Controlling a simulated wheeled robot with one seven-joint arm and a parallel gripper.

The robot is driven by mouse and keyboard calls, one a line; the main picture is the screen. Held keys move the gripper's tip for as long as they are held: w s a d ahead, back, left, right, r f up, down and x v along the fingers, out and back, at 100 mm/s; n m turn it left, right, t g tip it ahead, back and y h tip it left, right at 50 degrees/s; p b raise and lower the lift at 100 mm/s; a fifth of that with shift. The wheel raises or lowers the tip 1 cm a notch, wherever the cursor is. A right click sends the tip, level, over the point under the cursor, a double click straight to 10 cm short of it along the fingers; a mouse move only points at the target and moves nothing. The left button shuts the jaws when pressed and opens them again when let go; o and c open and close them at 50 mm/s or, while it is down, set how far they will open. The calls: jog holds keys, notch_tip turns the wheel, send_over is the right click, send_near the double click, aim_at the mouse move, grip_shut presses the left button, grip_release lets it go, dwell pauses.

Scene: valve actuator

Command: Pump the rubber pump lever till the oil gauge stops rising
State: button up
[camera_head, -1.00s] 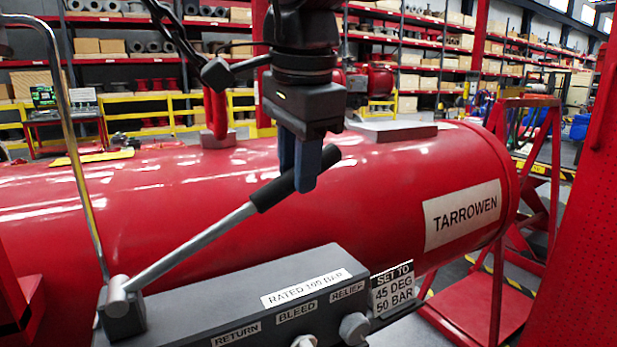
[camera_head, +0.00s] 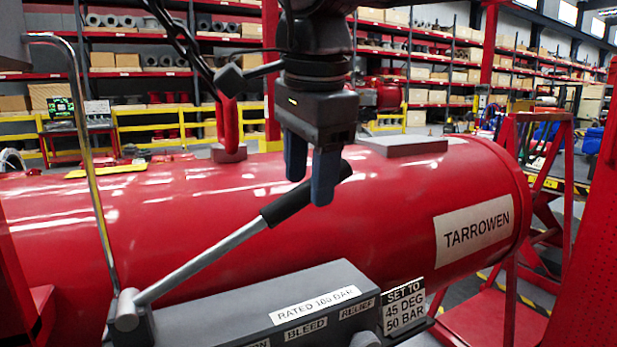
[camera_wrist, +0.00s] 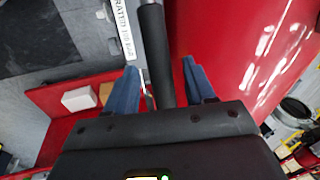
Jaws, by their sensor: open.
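The pump lever is a silver rod (camera_head: 205,262) with a black rubber grip (camera_head: 285,207). It slopes up to the right from its pivot (camera_head: 127,312) on the grey pump block. My gripper (camera_head: 309,192) is open, its two blue fingers pointing down at the upper part of the grip. In the wrist view the grip (camera_wrist: 155,50) runs between the two spread fingers (camera_wrist: 159,80), with a gap visible on the left side. I cannot tell whether either finger touches it. No oil gauge can be made out.
The grey pump block (camera_head: 240,325) carries labels and knobs, beside a "SET TO 45 DEG 50 BAR" plate (camera_head: 404,308). A large red cylinder (camera_head: 390,205) lies behind. A bent metal pipe (camera_head: 88,160) rises at left. A red post (camera_head: 585,250) stands at right.

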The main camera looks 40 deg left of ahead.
jog(key=v, duration=0.7)
jog(key=shift+f, duration=0.1)
